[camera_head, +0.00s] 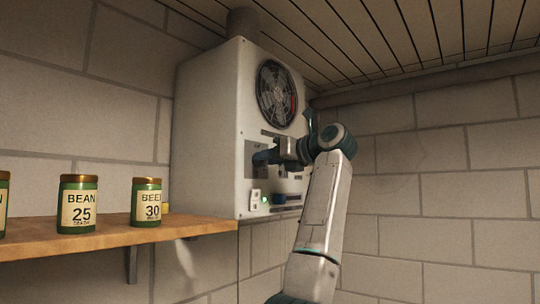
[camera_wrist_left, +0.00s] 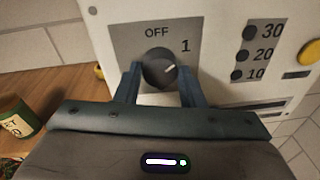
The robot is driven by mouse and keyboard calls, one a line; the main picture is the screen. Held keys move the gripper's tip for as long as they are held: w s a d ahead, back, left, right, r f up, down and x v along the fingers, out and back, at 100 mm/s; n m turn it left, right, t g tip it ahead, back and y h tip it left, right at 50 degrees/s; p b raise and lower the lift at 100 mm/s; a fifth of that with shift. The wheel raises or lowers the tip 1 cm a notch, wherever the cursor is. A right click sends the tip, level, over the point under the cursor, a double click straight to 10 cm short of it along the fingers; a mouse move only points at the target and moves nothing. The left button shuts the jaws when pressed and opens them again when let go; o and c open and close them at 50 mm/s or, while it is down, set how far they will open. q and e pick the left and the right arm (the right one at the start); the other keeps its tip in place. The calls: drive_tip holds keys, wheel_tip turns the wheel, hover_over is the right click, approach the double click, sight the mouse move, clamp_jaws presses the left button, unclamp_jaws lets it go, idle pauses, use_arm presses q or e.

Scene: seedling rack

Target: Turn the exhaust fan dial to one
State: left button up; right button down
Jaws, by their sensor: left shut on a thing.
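The exhaust fan unit (camera_head: 215,130) is a white wall box with a round black fan grille (camera_head: 278,94). In the left wrist view, the dark round dial (camera_wrist_left: 160,68) sits on a grey plate (camera_wrist_left: 127,45) marked OFF above and 1 at the upper right. The dial is hidden behind the gripper in the head view. My right gripper is in neither view.
A wooden shelf (camera_head: 110,236) at the left holds green jars, one labelled BEAN 25 (camera_head: 77,204) and one 30 (camera_head: 146,202). Buttons marked 30, 20 and 10 (camera_wrist_left: 243,55) and a yellow knob (camera_wrist_left: 309,52) lie right of the dial. A green light (camera_head: 264,199) glows low on the unit.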

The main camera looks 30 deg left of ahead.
use_arm(q)
drive_tip(key=shift+m, duration=0.5)
drive_tip(key=o, duration=1)
drive_tip(key=s+d+b, duration=0.1)
drive_tip(key=d+b, duration=0.2)
drive_tip(key=d, duration=0.7)
drive_tip(key=shift+s+d+r, duration=0.2)
drive_tip(key=shift+d+r, duration=0.15)
drive_tip(key=shift+r, duration=0.1)
